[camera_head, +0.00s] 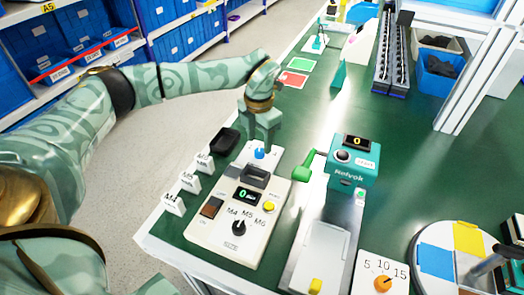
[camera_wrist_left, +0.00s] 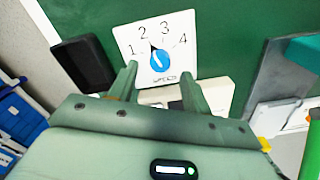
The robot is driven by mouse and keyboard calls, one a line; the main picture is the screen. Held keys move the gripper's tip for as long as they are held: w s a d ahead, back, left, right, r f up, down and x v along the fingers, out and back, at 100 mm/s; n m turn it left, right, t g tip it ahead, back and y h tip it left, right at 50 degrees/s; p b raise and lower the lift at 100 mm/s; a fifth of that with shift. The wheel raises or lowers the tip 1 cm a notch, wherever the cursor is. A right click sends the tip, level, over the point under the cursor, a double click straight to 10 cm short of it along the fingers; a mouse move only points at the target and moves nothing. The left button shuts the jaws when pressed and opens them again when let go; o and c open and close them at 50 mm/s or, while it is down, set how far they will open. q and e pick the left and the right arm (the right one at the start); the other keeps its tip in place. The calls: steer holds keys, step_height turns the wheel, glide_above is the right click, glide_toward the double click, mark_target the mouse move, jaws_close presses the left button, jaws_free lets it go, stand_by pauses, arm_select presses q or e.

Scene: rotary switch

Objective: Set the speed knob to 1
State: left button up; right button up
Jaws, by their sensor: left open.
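The speed knob is blue and sits on a white dial plate (camera_wrist_left: 182,32) marked 1 to 4. In the left wrist view the knob (camera_wrist_left: 161,62) has its pointer turned up and slightly left, towards the 2. In the head view the knob (camera_head: 259,153) shows just below my left gripper (camera_head: 260,142). My left gripper is open, its fingers pointing down. In the left wrist view its fingers (camera_wrist_left: 160,78) appear on either side of the knob's lower part. I cannot tell whether they touch it. My right gripper is not in view.
A white control box (camera_head: 215,235) with a black M4–M6 knob (camera_head: 239,228) stands in front of the dial. A black tray (camera_head: 224,141) lies left of it. A teal machine with a green handle (camera_head: 305,168) is to the right.

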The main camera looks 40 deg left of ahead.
mark_target(259, 150)
arm_select(q)
step_height(259, 150, down, 4)
steer(key=shift+r+b, duration=0.25)
steer(key=shift+b, duration=0.15)
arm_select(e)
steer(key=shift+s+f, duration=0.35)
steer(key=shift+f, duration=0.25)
arm_select(q)
steer(key=c, duration=1)
steer(key=shift+r+n+p, duration=0.3)
steer(key=shift+n+p, duration=0.2)
steer(key=shift+p, duration=0.25)
steer(key=n+p, duration=0.3)
steer(key=p, duration=0.1)
steer(key=shift+r+n+p, duration=0.1)
steer(key=shift+n+p, duration=0.2)
steer(key=shift+p, duration=0.05)
steer(key=shift+n+p, duration=1.2)
steer(key=shift+p, duration=0.05)
steer(key=shift+f+n+p, duration=0.25)
steer(key=shift+n+p, duration=0.15)
steer(key=shift+n, duration=0.1)
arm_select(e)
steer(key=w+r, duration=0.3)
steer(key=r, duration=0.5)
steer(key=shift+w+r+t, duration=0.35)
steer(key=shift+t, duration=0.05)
arm_select(q)
steer(key=shift+f, duration=0.1)
